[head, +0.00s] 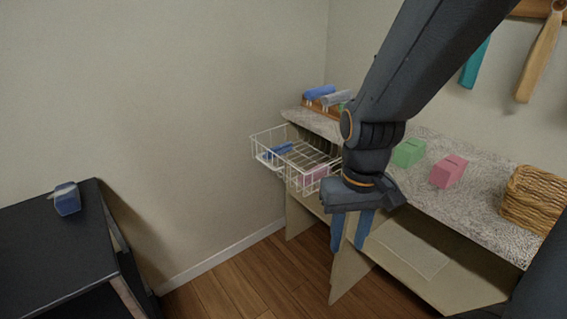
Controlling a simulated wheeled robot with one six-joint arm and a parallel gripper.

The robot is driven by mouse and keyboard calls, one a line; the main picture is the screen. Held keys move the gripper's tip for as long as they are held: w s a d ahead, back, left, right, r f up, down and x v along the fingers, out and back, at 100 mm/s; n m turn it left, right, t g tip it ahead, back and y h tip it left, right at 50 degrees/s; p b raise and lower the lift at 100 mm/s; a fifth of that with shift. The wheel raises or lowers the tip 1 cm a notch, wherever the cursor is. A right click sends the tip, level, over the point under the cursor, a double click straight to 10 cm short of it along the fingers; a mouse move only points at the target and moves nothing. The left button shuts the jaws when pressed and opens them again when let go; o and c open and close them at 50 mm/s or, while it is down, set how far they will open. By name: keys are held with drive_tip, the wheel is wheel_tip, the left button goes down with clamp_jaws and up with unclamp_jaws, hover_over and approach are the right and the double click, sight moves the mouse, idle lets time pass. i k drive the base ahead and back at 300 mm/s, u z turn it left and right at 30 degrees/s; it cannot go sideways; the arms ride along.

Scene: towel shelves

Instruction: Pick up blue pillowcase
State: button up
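A flat blue folded cloth (279,150), which may be the blue pillowcase, lies in the left part of a white wire basket (262,136). A pink folded cloth (314,173) lies in the basket's right part. My gripper (350,240) points down in front of the shelf unit, below and to the right of the basket. Its two blue fingers are apart, with nothing seen between them. A rolled blue cloth (319,92) also lies at the back of the shelf top. My arm hides part of the shelf.
The shelf top (445,205) holds a green box (408,153), a pink box (448,171) and a wicker basket (535,198). A black table (45,250) with a blue item (67,199) stands at left. The wood floor (245,285) between is clear.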

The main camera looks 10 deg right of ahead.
sight(286, 147)
drive_tip(key=z, duration=2.5)
drive_tip(key=k, duration=1.1)
drive_tip(key=u, duration=1.75)
drive_tip(key=i, duration=1.65)
